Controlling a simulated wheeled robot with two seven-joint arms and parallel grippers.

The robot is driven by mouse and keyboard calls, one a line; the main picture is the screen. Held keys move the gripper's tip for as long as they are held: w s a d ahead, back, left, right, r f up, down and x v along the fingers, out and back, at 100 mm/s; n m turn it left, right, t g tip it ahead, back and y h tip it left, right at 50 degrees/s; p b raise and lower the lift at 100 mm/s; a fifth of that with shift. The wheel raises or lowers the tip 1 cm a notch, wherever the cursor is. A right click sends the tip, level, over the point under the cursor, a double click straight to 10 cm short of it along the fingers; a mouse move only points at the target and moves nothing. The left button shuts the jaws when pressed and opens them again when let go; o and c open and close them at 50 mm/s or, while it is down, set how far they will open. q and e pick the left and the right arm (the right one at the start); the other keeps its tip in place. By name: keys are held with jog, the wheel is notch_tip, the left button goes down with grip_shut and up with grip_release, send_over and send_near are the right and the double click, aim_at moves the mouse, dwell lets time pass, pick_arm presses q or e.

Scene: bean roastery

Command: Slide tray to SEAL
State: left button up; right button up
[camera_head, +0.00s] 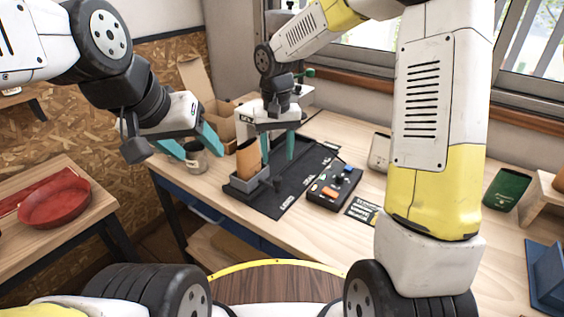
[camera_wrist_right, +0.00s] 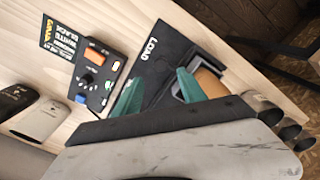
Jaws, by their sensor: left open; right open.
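A small grey tray (camera_head: 249,187) sits on the left end of the black mat (camera_head: 272,202), with an upright brown bag (camera_head: 248,158) in it. The mat has white labels; LOAD reads clearly in the right wrist view (camera_wrist_right: 151,49). I cannot read SEAL in either view. My right gripper (camera_head: 278,160) is open just right of the bag, fingers pointing down. In the right wrist view, its teal fingers (camera_wrist_right: 160,90) show with the bag (camera_wrist_right: 211,82) beside one of them. Contact with the tray is unclear. My left gripper (camera_head: 201,156) is open and empty near a cup, left of the tray.
The metal cup (camera_head: 195,162) stands near the table's left edge. Cardboard boxes (camera_head: 222,119) stand behind.

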aim_at(277, 178)
notch_tip(277, 178, down, 8)
jog(key=shift+f, duration=0.1)
dwell(0.4)
grip_shut()
jog(key=shift+a, duration=0.1)
dwell(1.2)
